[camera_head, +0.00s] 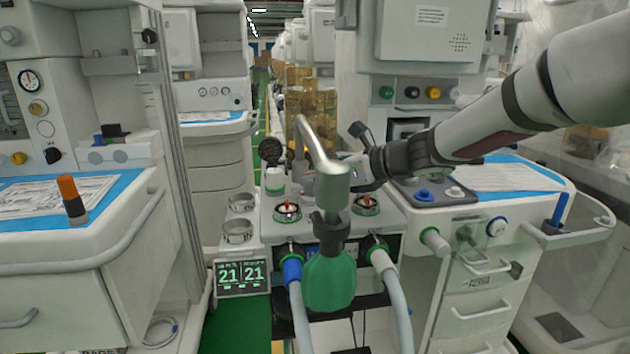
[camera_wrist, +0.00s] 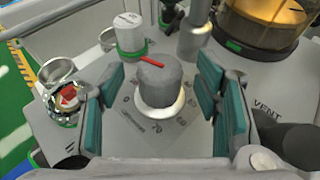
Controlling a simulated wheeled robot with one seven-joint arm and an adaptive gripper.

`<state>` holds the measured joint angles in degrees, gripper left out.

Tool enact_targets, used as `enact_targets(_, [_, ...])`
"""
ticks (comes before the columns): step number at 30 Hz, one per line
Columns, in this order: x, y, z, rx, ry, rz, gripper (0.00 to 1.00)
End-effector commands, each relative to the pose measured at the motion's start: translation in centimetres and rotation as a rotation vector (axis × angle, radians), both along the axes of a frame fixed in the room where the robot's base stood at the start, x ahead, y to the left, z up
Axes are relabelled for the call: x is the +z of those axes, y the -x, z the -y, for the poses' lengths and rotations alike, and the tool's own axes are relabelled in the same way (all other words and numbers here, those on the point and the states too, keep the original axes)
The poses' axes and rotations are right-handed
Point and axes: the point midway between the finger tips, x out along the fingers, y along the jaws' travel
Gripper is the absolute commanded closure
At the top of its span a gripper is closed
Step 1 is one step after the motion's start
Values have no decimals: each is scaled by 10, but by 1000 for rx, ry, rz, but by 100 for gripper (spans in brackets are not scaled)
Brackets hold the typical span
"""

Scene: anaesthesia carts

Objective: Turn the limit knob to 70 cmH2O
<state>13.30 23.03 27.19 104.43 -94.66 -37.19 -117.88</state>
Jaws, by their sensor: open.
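The limit knob (camera_wrist: 158,82) is a grey round cap with a red pointer line on top, standing on a white collar in the wrist view. The red line reaches past the cap's upper-left edge. Printed scale marks lie around the collar; a figure resembling 70 shows just below it, but the print is small. My gripper (camera_wrist: 160,92) is open, its teal-padded fingers on the left and right of the knob with gaps on both sides. In the head view the metal bag post (camera_head: 331,185) hides the knob and my fingertips.
A white canister with a green band (camera_wrist: 129,34) stands behind the knob. An amber-domed part (camera_wrist: 262,25) is at upper right, with a black part (camera_wrist: 293,142) below it. Metal cups (camera_wrist: 55,70) sit left. A green breathing bag (camera_head: 329,282) hangs in front.

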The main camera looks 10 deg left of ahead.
Motion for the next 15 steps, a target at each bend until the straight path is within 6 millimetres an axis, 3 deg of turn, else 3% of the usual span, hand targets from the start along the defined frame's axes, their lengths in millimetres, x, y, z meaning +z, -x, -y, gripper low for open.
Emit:
enact_targets(6, [-8,-9,-16,0,0,0,42])
enact_targets(15, [-9,-11,-18,0,1,-1,42])
